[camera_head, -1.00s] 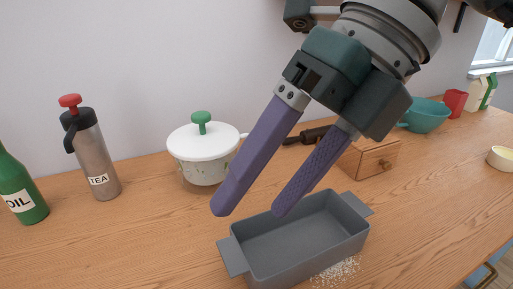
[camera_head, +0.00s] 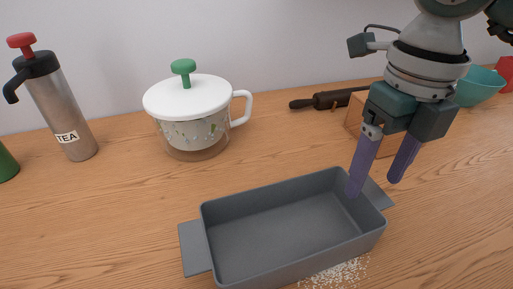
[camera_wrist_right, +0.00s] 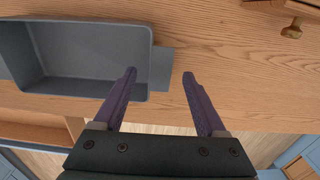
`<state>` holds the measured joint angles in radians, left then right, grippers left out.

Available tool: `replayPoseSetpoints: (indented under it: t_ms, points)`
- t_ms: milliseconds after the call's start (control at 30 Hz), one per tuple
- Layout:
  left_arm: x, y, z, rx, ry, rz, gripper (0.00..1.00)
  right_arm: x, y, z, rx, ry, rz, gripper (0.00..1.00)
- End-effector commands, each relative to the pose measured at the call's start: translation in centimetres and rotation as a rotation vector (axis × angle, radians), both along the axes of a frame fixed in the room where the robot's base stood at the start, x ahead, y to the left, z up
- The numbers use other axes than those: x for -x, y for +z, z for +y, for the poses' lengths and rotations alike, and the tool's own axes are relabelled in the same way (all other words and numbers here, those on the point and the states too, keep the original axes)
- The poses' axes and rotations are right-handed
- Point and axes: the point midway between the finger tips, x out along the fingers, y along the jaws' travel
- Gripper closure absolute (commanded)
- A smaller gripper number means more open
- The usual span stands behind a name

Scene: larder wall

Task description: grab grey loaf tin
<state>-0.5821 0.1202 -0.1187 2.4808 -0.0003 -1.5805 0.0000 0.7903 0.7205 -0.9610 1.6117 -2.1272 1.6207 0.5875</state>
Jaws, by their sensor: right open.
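The grey loaf tin (camera_head: 290,195) is an empty rectangular pan with a flat tab handle at each end. It stands upright on the wooden counter in the head view, and it also shows at the upper left of the right wrist view (camera_wrist_right: 95,50). My right gripper (camera_head: 373,188) is open and empty, pointing down by the tin's right end. In the wrist view (camera_wrist_right: 157,72) the right tab handle lies between and beyond the fingertips, near the left finger. Contact cannot be told. My left gripper is not in view.
A white-lidded pot (camera_head: 195,125) and a tea flask (camera_head: 62,110) stand behind and left. A rolling pin (camera_head: 330,100), a wooden box (camera_head: 354,118) and a teal bowl (camera_head: 480,88) are at the back right. White grains (camera_head: 338,274) lie in front of the tin.

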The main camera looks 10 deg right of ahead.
Motion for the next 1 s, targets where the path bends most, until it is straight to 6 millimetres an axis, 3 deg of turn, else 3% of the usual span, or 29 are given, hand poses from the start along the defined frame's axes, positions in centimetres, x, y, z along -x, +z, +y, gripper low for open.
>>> replayPoseSetpoints:
  t_ms: [133,367,1000]
  points:
    - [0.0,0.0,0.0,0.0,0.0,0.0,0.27,0.0,-1.6,0.1,-0.001,0.0,0.001,0.26]
    - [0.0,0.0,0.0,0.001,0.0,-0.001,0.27,0.0,-1.8,0.1,-0.001,0.001,-0.002,0.26]
    - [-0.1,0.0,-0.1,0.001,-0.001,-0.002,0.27,0.0,-1.7,0.1,-0.001,0.001,-0.002,0.97]
